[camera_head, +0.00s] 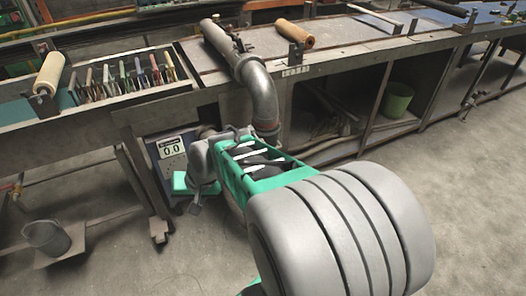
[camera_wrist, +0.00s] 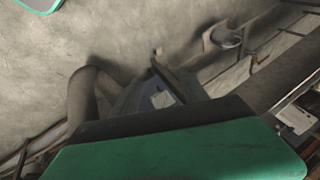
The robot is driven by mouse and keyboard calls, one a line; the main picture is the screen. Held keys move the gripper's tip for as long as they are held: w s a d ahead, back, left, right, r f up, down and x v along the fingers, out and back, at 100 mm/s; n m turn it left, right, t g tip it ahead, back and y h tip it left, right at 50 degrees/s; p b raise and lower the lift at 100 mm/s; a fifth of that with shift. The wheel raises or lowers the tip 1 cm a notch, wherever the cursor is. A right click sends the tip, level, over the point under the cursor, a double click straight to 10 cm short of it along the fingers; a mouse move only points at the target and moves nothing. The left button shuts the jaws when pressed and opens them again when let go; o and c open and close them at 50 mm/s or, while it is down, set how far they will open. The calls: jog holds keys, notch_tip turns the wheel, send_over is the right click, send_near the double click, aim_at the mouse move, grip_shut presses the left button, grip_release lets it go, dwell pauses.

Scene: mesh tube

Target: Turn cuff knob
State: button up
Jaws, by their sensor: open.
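I cannot make out the cuff knob for certain in either view. A grey metal elbow pipe (camera_head: 262,95) comes off the bench top and bends down behind my arm, which hides its lower end. A box with a 0.0 display (camera_head: 172,150) stands under the bench, to the left of the pipe. My gripper (camera_head: 190,190) is open in front of the box's lower part, and my wrist partly covers it. In the wrist view, a green part of my gripper fills the bottom, and a dark box with a pale label (camera_wrist: 161,99) shows beyond it.
A long workbench (camera_head: 340,48) runs across the back. A rack of coloured-handled tools (camera_head: 125,75) and a pale roll (camera_head: 49,73) lie at left. A bucket (camera_head: 47,236) stands low at left. A green bin (camera_head: 397,98) sits on the lower shelf. The floor at right is clear.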

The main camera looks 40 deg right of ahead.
jog(key=w+d+f+m+t+y+b, duration=0.2)
jog(key=w+d+f+m+t, duration=0.4)
jog(key=d+m, duration=0.45)
jog(key=s+d+m+t+h+b, duration=0.1)
jog(key=s+d+m+t+h, duration=0.15)
jog(key=d+m, duration=0.45)
jog(key=s+d+m+t+h+b, duration=0.1)
jog(key=d+m+t+h, duration=0.1)
jog(key=d+m+h, duration=0.4)
jog(key=s+d+m+t+h, duration=0.1)
jog(key=s+d+m+t, duration=0.1)
jog(key=d+m, duration=0.6)
jog(key=shift+n, duration=0.35)
jog(key=x, duration=0.2)
jog(key=p+x, duration=0.1)
jog(key=x, duration=0.5)
jog(key=shift+s+d+f, duration=0.1)
jog(key=shift+d+f, duration=0.2)
jog(key=shift+f, duration=0.05)
jog(key=shift+c, duration=0.5)
grip_shut()
